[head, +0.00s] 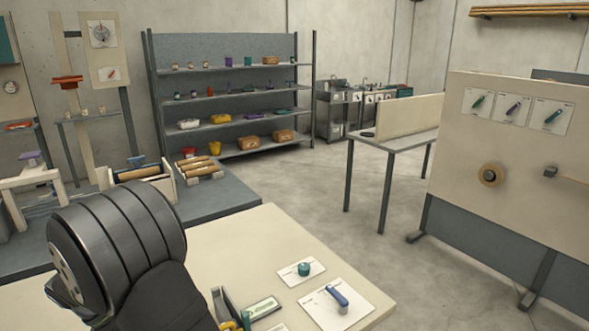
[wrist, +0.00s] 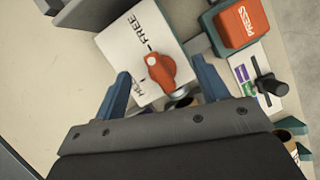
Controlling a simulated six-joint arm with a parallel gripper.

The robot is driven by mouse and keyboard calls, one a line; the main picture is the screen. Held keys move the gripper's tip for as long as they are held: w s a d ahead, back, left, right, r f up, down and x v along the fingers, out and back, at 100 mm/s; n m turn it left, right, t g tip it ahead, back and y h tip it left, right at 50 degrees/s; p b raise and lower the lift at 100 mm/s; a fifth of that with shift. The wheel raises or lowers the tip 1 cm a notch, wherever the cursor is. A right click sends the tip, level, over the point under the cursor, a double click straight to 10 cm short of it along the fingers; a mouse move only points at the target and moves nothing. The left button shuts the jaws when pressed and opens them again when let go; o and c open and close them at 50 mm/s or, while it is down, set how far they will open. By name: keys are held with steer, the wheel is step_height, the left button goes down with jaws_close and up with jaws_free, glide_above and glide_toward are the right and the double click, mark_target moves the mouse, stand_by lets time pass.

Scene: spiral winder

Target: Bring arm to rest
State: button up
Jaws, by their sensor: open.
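My arm (head: 118,245) fills the lower left of the head view as a dark, ribbed, rounded link over the cream table. My gripper (wrist: 162,74) shows only in the wrist view. Its two blue fingers are spread apart with nothing held between them. An orange knob (wrist: 158,68) with a pale pointer cap sits on a white plate (wrist: 110,40) between the fingers in the picture. The plate reads "FREE" near the knob's pointer, and a second label is partly hidden by the left finger. I cannot tell how far the fingers are above the knob.
An orange "PRESS" button (wrist: 240,27) and a black lever (wrist: 271,84) lie right of the knob. The cream table (head: 235,245) holds cards with a teal piece (head: 304,269) and a blue piece (head: 338,295).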

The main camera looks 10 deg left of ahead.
steer(key=shift+s+n+t+y, duration=0.1)
steer(key=shift+n+t+y, duration=0.25)
steer(key=shift+n, duration=0.95)
steer(key=o, duration=0.7)
steer(key=s+a+r+g+y, duration=0.15)
steer(key=s+a+r, duration=0.25)
steer(key=r, duration=0.5)
steer(key=s+a+r+g+y, duration=0.15)
steer(key=s+a+r, duration=0.25)
steer(key=r, duration=0.5)
steer(key=shift+n, duration=0.4)
step_height(320, 180, down, 10)
steer(key=shift+a+r, duration=0.1)
